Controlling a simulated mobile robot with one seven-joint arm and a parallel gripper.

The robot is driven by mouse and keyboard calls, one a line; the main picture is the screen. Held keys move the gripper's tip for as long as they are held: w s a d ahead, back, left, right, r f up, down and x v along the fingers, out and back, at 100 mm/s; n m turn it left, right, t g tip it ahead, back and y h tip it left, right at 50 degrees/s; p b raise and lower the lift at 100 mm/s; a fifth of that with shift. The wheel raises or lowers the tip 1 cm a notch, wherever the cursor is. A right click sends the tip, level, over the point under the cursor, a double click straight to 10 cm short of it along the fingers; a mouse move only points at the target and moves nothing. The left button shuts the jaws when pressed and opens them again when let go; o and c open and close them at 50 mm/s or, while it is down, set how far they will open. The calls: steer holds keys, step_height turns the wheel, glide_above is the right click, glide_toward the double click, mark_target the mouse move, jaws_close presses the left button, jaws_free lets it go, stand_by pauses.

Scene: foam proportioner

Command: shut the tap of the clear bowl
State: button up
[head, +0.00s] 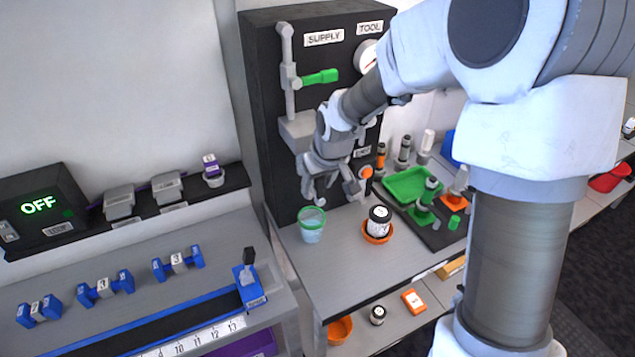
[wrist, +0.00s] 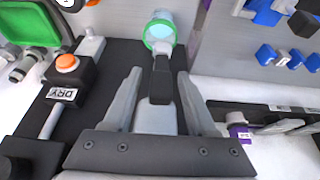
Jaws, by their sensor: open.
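My gripper (head: 331,190) is open in front of the dark panel, below the SUPPLY pipe. In the wrist view its two fingers (wrist: 160,73) stand on either side of a pale grey part (wrist: 155,119) with a dark block (wrist: 160,88) and a small grey tip. This looks like the clear bowl and its tap, but I cannot tell for sure, nor whether the tap is open. No finger visibly touches it. In the head view my gripper hides that spot. A green-rimmed cup (head: 312,226) with pale blue contents stands below; it also shows in the wrist view (wrist: 160,32).
A green lever (head: 320,76) sticks out rightward from the SUPPLY pipe. A DRY block with an orange button (wrist: 67,63) is near the gripper. A white jar (head: 379,219) in an orange dish and a green tray (head: 406,184) stand right.

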jaws_close()
stand_by(1.4)
